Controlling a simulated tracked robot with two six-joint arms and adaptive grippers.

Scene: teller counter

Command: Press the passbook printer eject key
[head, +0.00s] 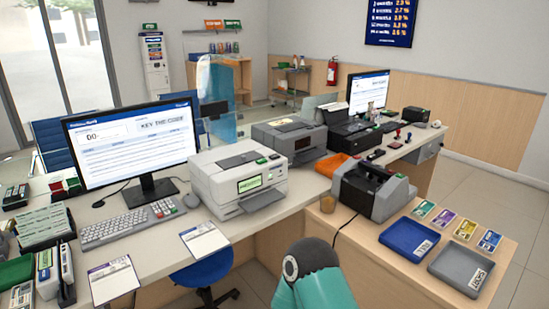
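A white desktop printer (239,181) with a small lit green display (249,183) stands near the middle of the counter. It looks like the passbook printer. A small green key (261,160) sits on its top near the right front edge, with a dark key beside it. Key labels are too small to read. The front tray (262,200) sticks out and looks empty. A teal link of one of my arms rises at the bottom, right of centre, well below the printer. Neither gripper is in view.
Paper sheets (204,240) lie in front.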

